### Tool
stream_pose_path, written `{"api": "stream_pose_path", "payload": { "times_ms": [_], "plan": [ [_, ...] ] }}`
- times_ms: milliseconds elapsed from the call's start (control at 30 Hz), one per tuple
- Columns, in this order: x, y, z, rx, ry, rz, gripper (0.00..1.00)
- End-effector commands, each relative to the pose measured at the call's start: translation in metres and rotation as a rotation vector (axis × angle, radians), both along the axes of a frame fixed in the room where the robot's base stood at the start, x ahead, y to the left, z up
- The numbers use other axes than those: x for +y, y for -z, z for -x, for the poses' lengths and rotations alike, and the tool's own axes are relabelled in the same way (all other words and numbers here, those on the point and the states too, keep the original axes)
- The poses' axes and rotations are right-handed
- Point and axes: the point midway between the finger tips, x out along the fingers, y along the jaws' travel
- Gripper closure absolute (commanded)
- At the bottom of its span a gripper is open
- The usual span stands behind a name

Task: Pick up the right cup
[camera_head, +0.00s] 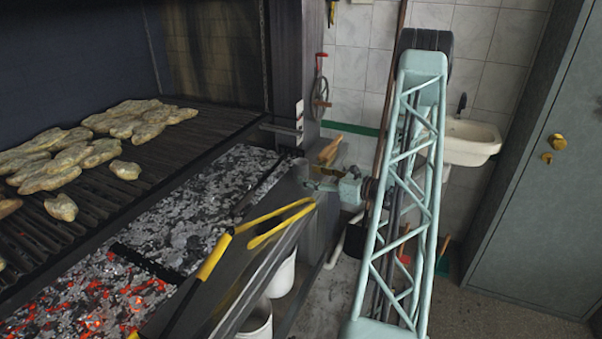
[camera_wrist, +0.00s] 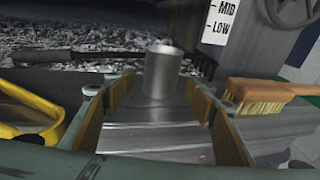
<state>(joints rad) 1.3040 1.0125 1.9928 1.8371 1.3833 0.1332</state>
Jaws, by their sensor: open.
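A plain metal cup (camera_wrist: 162,70) stands upright on the metal ledge (camera_wrist: 150,138) in the wrist view. It is the only cup I can make out. My gripper (camera_wrist: 160,92) is open, with one finger to the left of the cup and one to the right. The cup shows in the gap between them, a little beyond or level with the fingertips; the exact depth is hard to tell. In the head view my gripper (camera_head: 318,186) is over the end of the ledge beside the grill.
A wooden brush (camera_wrist: 265,95) lies close to the right finger. Yellow tongs (camera_head: 255,235) lie on the ledge, left of my gripper. Beyond are hot coals (camera_head: 110,295) and a grate with bread-like pieces (camera_head: 125,170). A wall pillar (camera_head: 290,60) rises behind the ledge.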

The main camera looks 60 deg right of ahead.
Motion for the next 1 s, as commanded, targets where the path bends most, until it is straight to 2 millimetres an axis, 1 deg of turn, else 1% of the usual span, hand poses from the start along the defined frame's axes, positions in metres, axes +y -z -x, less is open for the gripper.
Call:
{"api": "stream_pose_path", "payload": {
  "times_ms": [167, 500, 600, 733, 1000],
  "plan": [
    [0.0, 0.001, -0.009, 0.0, -0.001, 0.002, 0.49],
    [-0.002, 0.004, -0.042, 0.0, -0.002, 0.0, 0.49],
    [-0.002, 0.004, -0.048, -0.001, -0.001, 0.001, 0.49],
    [-0.003, 0.004, -0.051, 0.0, 0.0, 0.001, 0.49],
    [-0.003, 0.004, -0.051, 0.0, 0.0, 0.0, 0.49]
  ]
}}
